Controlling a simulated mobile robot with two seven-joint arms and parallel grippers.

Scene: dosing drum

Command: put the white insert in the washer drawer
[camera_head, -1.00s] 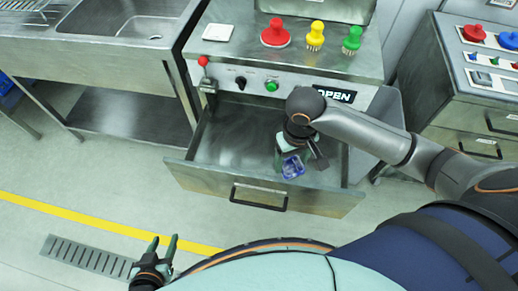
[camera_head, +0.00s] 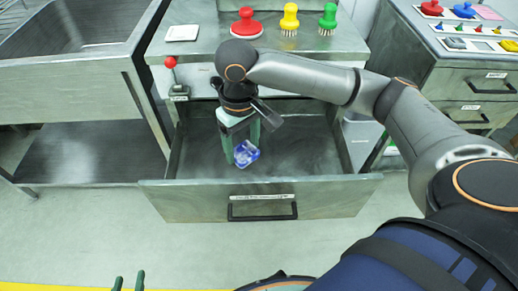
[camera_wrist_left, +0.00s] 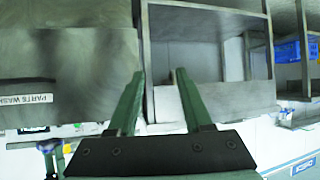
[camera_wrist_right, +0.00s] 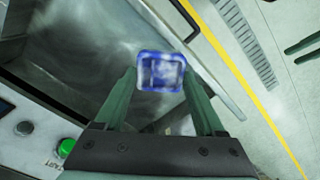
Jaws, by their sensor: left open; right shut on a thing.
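The washer drawer (camera_head: 310,190) is pulled open, and its floor looks bare. My right gripper (camera_head: 243,145) points down into the left-middle part of the drawer opening. It is shut on a small blue-rimmed piece with a whitish middle (camera_head: 246,154). The piece also shows between the fingertips in the right wrist view (camera_wrist_right: 161,72). I cannot tell whether the whitish middle is the white insert, or whether the piece touches the drawer floor. My left gripper (camera_head: 129,281) is open and empty at the bottom edge of the head view, in front of the drawer.
Red (camera_head: 246,24), yellow (camera_head: 290,18) and green (camera_head: 328,18) knobbed tools and a white square (camera_head: 182,33) sit on the washer top. A red-knobbed lever (camera_head: 170,63) stands at the drawer's left. A sink bench (camera_head: 70,65) is left; a drawer cabinet (camera_head: 470,90) is right.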

